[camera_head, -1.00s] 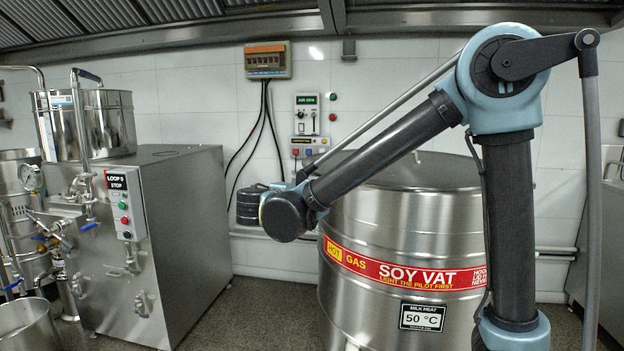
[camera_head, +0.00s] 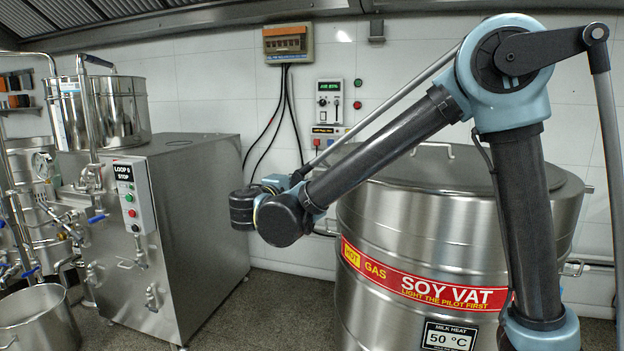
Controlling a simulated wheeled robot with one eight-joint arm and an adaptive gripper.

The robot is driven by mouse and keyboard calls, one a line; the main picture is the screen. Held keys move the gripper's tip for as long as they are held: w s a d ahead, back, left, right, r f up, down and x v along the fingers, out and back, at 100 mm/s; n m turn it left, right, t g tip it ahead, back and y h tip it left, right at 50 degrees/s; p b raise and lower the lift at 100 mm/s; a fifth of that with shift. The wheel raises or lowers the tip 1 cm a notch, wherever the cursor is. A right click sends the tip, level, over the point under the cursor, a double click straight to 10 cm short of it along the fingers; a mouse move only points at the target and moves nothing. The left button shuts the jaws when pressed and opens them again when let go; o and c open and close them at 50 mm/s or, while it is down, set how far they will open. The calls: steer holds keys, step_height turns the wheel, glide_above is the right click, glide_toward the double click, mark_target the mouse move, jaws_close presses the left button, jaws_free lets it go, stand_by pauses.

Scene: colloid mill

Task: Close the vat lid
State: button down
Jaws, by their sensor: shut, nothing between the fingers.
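The soy vat (camera_head: 405,235) is a large steel drum with a red and yellow band, standing right of centre in the head view. Its lid (camera_head: 470,172) is a grey disc lying flat across the vat's top, with a small handle (camera_head: 432,148) near the far side. I see no gap under the lid's near edge, but my arm covers part of the lid and rim. My arm reaches left in front of the vat, and its black wrist part (camera_head: 242,208) is left of the vat. My gripper's fingers are not visible.
A steel mill cabinet (camera_head: 205,220) with a button box (camera_head: 133,197) and a hopper (camera_head: 105,110) stands left. A steel pot (camera_head: 38,320) is at the lower left. A control panel (camera_head: 328,100) and breaker box (camera_head: 287,42) hang on the wall. Floor (camera_head: 275,310) is clear between cabinet and vat.

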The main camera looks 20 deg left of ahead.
steer(key=w+d, duration=0.3)
steer(key=w, duration=0.9)
steer(key=shift+w+d, duration=0.15)
steer(key=shift+d, duration=0.2)
steer(key=shift+w+d, duration=1.75)
steer(key=shift+d, duration=0.1)
